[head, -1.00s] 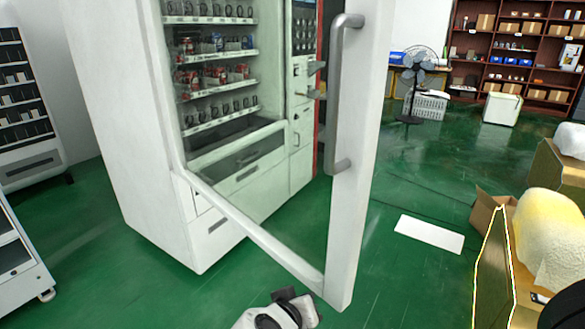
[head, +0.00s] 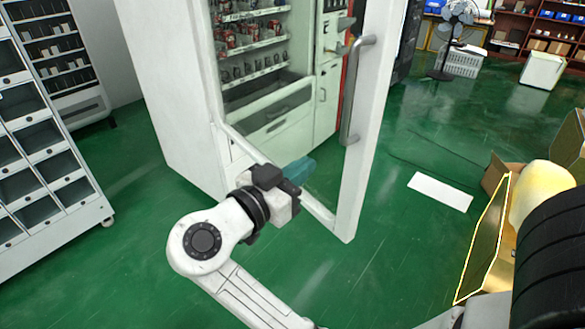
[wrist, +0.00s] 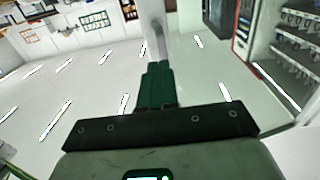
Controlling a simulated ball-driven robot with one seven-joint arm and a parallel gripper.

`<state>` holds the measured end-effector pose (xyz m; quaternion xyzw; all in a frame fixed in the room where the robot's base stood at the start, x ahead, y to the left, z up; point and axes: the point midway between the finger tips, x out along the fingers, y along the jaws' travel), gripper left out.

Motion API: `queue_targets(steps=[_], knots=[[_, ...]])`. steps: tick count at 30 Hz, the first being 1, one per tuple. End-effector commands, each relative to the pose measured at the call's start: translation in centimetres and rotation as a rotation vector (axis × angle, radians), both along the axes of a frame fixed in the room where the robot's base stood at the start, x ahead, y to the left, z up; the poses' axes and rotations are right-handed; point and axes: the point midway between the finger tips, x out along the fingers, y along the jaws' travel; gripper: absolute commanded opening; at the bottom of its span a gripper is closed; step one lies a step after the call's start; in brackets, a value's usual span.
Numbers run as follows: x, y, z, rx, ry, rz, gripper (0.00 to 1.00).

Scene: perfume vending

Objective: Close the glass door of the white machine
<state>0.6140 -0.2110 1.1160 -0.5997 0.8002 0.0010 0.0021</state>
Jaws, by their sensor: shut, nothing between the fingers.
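The white machine (head: 168,95) stands at centre in the head view, its shelves of goods partly visible. Its glass door stands open toward me, with a white door frame (head: 368,140) and a long grey handle (head: 352,95) on the outer edge. My gripper (head: 304,168) is in front of the lower part of the door, left of and below the handle. Its teal fingers are shut and empty; I cannot tell whether they touch the door. In the wrist view my gripper (wrist: 158,85) shows its fingers together, with a pale upright bar beyond them.
Cardboard boxes (head: 490,245) and a yellowish wrapped bundle (head: 540,190) are at the right. A white flat panel (head: 440,191) lies on the green floor. A fan (head: 452,30) stands farther back.

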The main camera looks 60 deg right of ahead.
Motion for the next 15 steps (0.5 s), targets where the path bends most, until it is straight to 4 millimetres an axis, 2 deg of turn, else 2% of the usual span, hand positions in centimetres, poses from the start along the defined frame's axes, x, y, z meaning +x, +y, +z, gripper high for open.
queue_targets(steps=[6,15], knots=[[-1.4,-4.3,0.2,0.002,0.003,-0.004,0.0],[-2.5,-8.3,0.1,0.002,0.0,-0.002,0.0]])
